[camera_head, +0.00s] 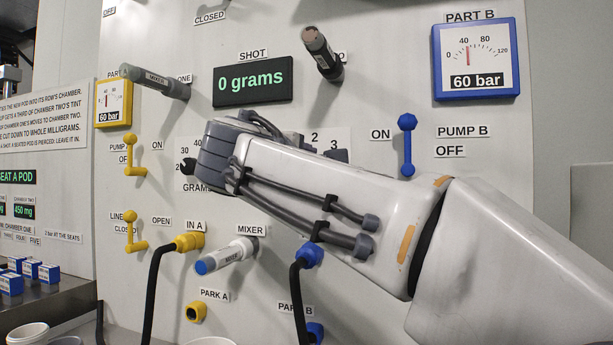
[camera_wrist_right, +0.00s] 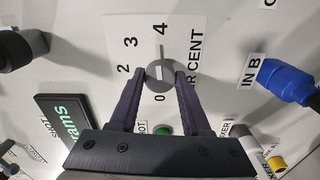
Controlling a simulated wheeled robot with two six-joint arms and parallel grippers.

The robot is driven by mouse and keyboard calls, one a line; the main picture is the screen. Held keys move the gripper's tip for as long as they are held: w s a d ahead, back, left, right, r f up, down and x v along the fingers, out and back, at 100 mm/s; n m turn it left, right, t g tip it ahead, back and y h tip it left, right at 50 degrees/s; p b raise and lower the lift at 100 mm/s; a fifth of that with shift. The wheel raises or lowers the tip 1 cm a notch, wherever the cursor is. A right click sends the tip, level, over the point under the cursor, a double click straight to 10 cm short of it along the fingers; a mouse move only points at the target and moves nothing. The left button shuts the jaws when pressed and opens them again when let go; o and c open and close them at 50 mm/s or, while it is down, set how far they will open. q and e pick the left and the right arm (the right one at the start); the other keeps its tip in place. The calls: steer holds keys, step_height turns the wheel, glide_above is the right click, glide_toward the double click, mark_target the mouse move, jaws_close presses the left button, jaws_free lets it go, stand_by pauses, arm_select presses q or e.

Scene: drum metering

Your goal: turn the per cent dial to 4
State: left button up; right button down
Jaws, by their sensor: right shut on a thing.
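The per cent dial (camera_wrist_right: 160,76) is a round grey knob on a white scale card (camera_wrist_right: 186,30) in the right wrist view. The figures 0, 2, 3 and 4 show around it. A pale pointer line runs from the dial toward the 4. My right gripper (camera_wrist_right: 160,78) has its two dark fingers on opposite sides of the dial, shut on it. In the head view my right arm covers the dial, and only part of the card with 2 and 3 (camera_head: 324,137) shows above the arm. My left gripper is not in view.
The blue IN B plug (camera_wrist_right: 287,82) sits to one side of the dial. The shot display (camera_head: 252,80) reads 0 grams.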

steer(key=shift+f+m+b, duration=0.15)
steer(key=shift+m+b, duration=0.15)
steer(key=shift+m, duration=0.3)
steer(key=shift+c, duration=1.9)
jaws_free()
steer(key=shift+s, duration=0.1)
steer(key=v, duration=1)
steer(key=shift+s+a, duration=0.1)
steer(key=shift+a, duration=0.05)
